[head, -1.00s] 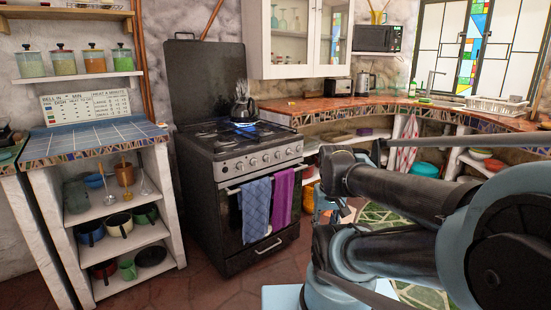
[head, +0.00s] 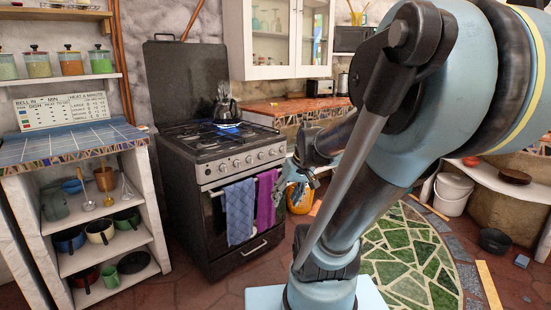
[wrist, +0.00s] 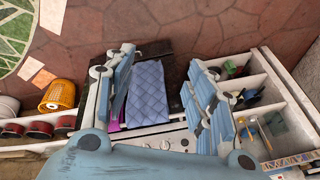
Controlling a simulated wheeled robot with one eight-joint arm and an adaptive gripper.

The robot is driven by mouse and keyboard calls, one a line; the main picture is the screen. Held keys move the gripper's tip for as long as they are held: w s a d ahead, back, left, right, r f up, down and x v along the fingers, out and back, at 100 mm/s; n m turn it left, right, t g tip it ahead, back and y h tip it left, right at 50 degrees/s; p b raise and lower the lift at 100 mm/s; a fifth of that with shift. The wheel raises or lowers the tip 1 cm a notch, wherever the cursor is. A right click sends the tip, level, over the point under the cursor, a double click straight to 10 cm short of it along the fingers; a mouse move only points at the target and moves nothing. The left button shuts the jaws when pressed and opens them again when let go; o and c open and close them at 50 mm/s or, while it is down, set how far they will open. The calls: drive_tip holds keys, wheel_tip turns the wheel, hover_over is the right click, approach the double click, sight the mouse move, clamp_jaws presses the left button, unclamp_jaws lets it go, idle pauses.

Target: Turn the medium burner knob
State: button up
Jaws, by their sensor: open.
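The black stove (head: 222,185) stands left of the arm in the head view, with a row of several round knobs (head: 249,160) on its silver front panel. I cannot tell which knob is the medium burner's. In the wrist view, part of the knob panel (wrist: 165,142) shows behind my gripper, partly hidden by its body. My gripper (wrist: 158,92) has its two blue-grey fingers wide apart with nothing between them touching. In the head view my gripper (head: 305,172) is right of the stove, apart from the knobs, partly hidden by the arm.
A blue towel (head: 239,210) and a purple towel (head: 266,198) hang on the oven handle. A kettle (head: 227,110) stands over a blue flame. Open shelves (head: 100,265) with pots stand left of the stove. An orange container (head: 300,198) is on the right.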

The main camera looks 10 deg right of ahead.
sight(275, 154)
drive_tip(key=w+r+n+t+y, duration=0.3)
drive_tip(key=w+t+y, duration=0.15)
drive_tip(key=w, duration=2.45)
drive_tip(key=w+d+f+n+t+y, duration=0.1)
drive_tip(key=w+d+f+t+y, duration=0.15)
drive_tip(key=w+d+f, duration=0.55)
drive_tip(key=w+d+f+n+t+y, duration=0.1)
drive_tip(key=w+d+f+t, duration=0.25)
drive_tip(key=w+d, duration=0.55)
drive_tip(key=shift+t, duration=0.45)
drive_tip(key=x, duration=2)
drive_tip(key=shift+a+r, duration=0.2)
drive_tip(key=shift+a, duration=0.05)
drive_tip(key=c, duration=1.1)
